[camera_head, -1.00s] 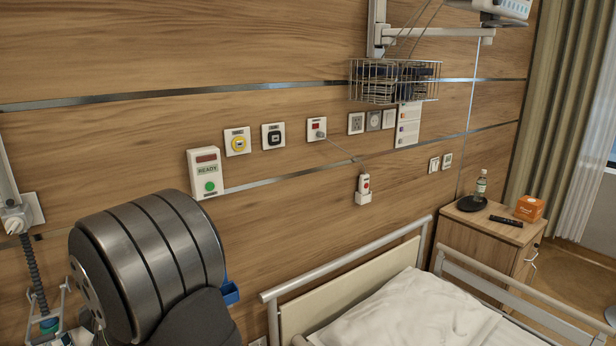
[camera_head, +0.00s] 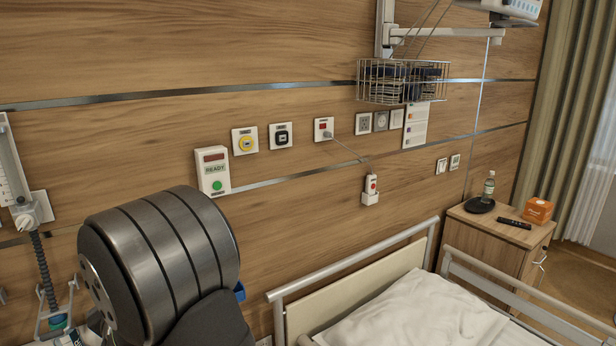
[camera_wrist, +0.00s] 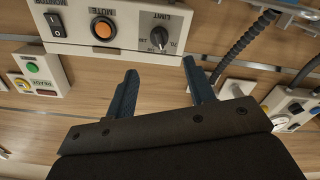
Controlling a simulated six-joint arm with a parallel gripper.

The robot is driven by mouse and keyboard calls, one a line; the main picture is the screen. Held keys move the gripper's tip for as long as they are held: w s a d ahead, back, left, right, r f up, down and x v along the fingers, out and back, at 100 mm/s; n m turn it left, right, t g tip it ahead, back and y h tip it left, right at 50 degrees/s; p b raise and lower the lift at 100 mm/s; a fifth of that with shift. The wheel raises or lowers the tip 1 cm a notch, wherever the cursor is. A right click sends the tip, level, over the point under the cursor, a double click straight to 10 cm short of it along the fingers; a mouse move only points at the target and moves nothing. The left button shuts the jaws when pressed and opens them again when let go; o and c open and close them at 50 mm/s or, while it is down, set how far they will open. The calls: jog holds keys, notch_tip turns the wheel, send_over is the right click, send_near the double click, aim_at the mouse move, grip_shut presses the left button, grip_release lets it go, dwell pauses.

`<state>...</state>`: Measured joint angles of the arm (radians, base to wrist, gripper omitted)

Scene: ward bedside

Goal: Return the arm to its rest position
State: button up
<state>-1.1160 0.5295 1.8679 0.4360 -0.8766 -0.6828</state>
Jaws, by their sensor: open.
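My gripper (camera_wrist: 161,84) shows in the wrist view with its two blue fingers spread apart and nothing between them. Beyond the fingertips in that view is a pale control panel (camera_wrist: 130,48) with a rocker switch, an orange MUTE button and a black LIMIT knob. I cannot tell the distance between the fingers and the panel. In the head view my dark arm link fills the lower left, and my fingers are hidden there.
A READY box (camera_head: 213,172) is on the wood wall near my arm. A call handset (camera_head: 371,189) hangs at centre. The bed (camera_head: 400,315) and bedside cabinet (camera_head: 500,240) stand right.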

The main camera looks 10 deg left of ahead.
jog(key=w+a+m, duration=0.6)
jog(key=w+m, duration=0.1)
jog(key=m, duration=0.9)
jog(key=shift+f+m, duration=0.15)
jog(key=shift+m, duration=0.15)
dwell(0.5)
jog(key=shift+o, duration=0.4)
